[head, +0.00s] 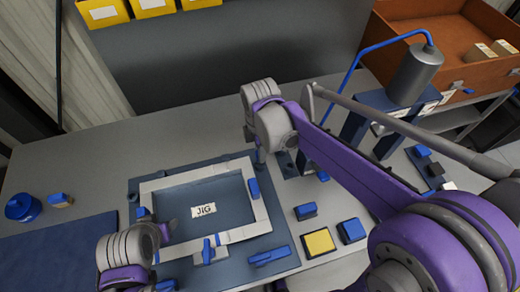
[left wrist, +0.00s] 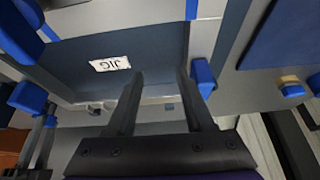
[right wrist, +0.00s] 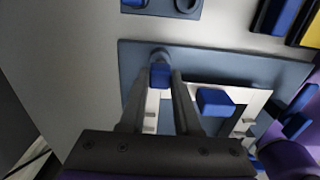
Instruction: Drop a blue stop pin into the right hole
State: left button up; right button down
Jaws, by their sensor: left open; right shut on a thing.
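My right gripper (right wrist: 165,78) is shut on a blue stop pin (right wrist: 160,76), which shows between its fingertips in the right wrist view. A round grey boss (right wrist: 160,54) at the corner of the jig plate (right wrist: 205,60) lies right by the pin. The hole itself is hidden, so I cannot tell whether the pin is in it. In the head view the right gripper (head: 259,155) is at the far right corner of the jig (head: 165,186), its fingertips partly hidden. My left gripper (left wrist: 160,76) is open and empty over the jig's near left side.
A small holder (head: 287,166) stands just right of the jig; it shows a blue pin and a ring-like hole in the right wrist view. Blue clamps (head: 254,188) sit around the frame. A yellow block (head: 318,242) and blue block (head: 351,230) lie right. Bench left of the jig has free room.

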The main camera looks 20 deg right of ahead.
pick_arm(q)
jog(key=shift+s+f+b, duration=0.2)
jog(key=shift+f+b, duration=0.5)
jog(key=shift+f, duration=0.2)
pick_arm(e)
jog(key=shift+f, duration=1.1)
jog(key=shift+c, duration=0.7)
grip_release()
jog(key=shift+r+p, duration=2.2)
jog(key=shift+r, duration=1.35)
pick_arm(q)
jog(key=r, duration=0.1)
jog(key=w+r, duration=0.1)
jog(key=r, duration=0.3)
jog(key=shift+w+r, duration=0.2)
jog(key=shift+w, duration=0.05)
